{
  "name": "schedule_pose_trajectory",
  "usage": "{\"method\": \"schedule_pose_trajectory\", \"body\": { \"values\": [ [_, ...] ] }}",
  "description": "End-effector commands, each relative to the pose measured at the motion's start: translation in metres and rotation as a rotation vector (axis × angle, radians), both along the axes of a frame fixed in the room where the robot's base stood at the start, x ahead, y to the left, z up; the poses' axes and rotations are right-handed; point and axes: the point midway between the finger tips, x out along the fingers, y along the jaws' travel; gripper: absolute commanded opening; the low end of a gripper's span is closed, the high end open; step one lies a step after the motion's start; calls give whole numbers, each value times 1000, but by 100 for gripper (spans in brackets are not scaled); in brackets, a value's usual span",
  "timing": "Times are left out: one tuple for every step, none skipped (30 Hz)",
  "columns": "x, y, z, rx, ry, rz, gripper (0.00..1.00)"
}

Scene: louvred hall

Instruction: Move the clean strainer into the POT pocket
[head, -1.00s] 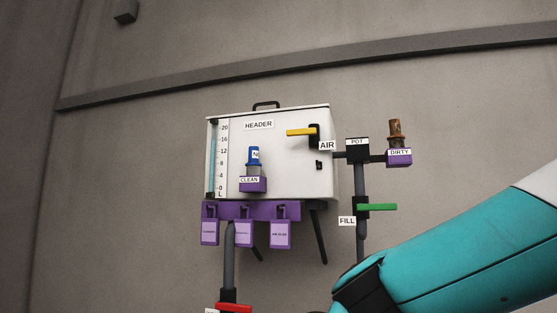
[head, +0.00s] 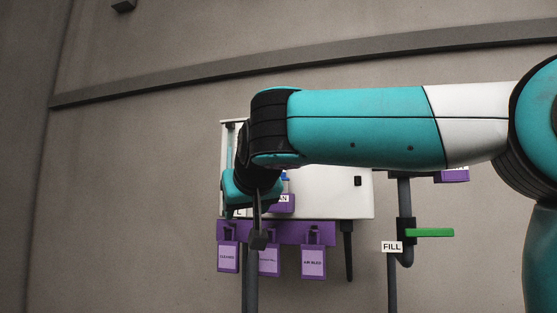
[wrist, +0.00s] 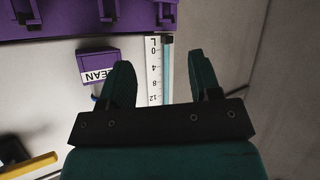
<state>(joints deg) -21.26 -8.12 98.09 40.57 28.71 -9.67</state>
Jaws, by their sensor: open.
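The clean strainer shows in the head view only as a small blue sliver (head: 285,177) beside my arm. Its purple CLEAN pocket (head: 281,204) is partly covered by my wrist. In the wrist view, where the scene appears inverted, the CLEAN pocket (wrist: 97,64) is left of my gripper (wrist: 164,65), and the strainer is mostly hidden behind the left finger. My gripper is open and empty, its fingers apart over the white scale strip. In the head view it is in front of the header's lower left. The POT pocket is hidden behind my arm.
A green FILL handle (head: 430,233) sticks out at right, below the purple DIRTY pocket (head: 455,176). A yellow handle (wrist: 28,166) shows in the wrist view.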

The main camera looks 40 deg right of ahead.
Motion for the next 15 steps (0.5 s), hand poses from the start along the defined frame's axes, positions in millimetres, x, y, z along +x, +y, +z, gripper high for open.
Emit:
{"method": "schedule_pose_trajectory", "body": {
  "values": [
    [1, -12, 36, 7, -62, -71, 57],
    [-1, -20, 51, 11, -94, -115, 57],
    [-4, -30, 69, 16, -132, -170, 57],
    [-7, -36, 81, 21, -155, -207, 57],
    [-10, -42, 90, 26, -175, -240, 57],
    [-14, -49, 100, 33, -198, -280, 57],
    [-16, -53, 106, 37, -212, -303, 57],
    [-18, -56, 111, 41, -222, -323, 57],
    [-21, -59, 114, 44, -231, -342, 57],
    [-22, -61, 116, 47, -237, -354, 57],
    [-22, -63, 117, 48, -240, -360, 57],
    [-21, -65, 116, 49, -242, -365, 57],
    [-20, -66, 115, 49, -243, -368, 57],
    [-18, -67, 114, 48, -243, -369, 57],
    [-15, -69, 112, 47, -242, -368, 57]
  ]
}}
